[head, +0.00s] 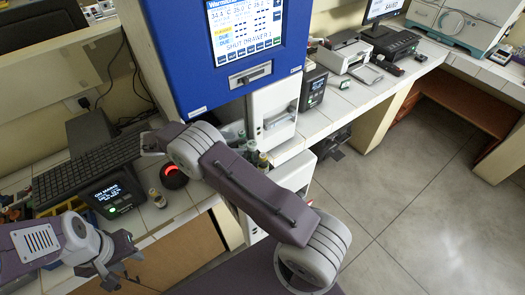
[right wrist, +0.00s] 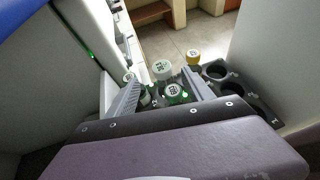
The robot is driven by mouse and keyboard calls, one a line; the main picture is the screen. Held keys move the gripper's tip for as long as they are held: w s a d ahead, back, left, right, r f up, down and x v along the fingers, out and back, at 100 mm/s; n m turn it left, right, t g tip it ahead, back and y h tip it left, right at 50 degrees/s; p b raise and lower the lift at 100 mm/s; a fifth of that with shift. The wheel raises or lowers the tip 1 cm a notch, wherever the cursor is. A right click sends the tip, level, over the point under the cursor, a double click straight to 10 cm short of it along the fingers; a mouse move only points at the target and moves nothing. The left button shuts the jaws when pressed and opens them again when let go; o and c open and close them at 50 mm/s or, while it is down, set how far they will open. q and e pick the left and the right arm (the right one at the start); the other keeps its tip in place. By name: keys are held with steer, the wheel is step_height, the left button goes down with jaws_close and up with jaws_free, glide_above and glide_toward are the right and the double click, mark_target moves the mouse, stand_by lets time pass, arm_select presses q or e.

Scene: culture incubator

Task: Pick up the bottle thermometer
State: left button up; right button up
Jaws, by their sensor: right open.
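Several capped bottles stand close together in the right wrist view: a large pale cap (right wrist: 162,69), a pale cap nearer to me (right wrist: 173,91), one at the left (right wrist: 129,77) and a yellow cap (right wrist: 193,55) farther off. I cannot tell which is the bottle thermometer. My right gripper (right wrist: 160,80) is open, its fingers on either side of the middle bottles. In the head view my right arm hides its fingers; dark bottles (head: 252,154) show just beyond the arm. My left gripper (head: 112,268) hangs at lower left, away from the bottles; its jaw state is unclear.
A dark rack (right wrist: 240,88) with empty round holes is right of the bottles. The blue incubator (head: 175,60) stands behind my right arm. Floor at right is clear.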

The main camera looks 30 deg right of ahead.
mark_target(251, 144)
steer(key=shift+d, duration=0.1)
steer(key=shift+p+x, duration=0.8)
steer(key=shift+p, duration=0.25)
steer(key=shift+d+f, duration=0.25)
steer(key=shift+d, duration=0.05)
steer(key=shift+d+f, duration=0.15)
steer(key=shift+d, duration=0.1)
steer(key=d+p, duration=0.2)
steer(key=shift+s+d+f+p, duration=0.1)
steer(key=shift+s+d+p, duration=0.1)
steer(key=shift+s+p, duration=0.15)
steer(key=shift+s+d+f+p, duration=0.1)
steer(key=shift+d+f+p, duration=0.35)
steer(key=shift+d+f, duration=0.45)
arm_select(q)
steer(key=r, duration=0.5)
steer(key=shift+w+a+r, duration=0.1)
steer(key=shift+a+r, duration=0.15)
steer(key=shift+a, duration=0.1)
arm_select(e)
steer(key=shift+d+f, duration=0.15)
steer(key=shift+d, duration=0.1)
jaws_close()
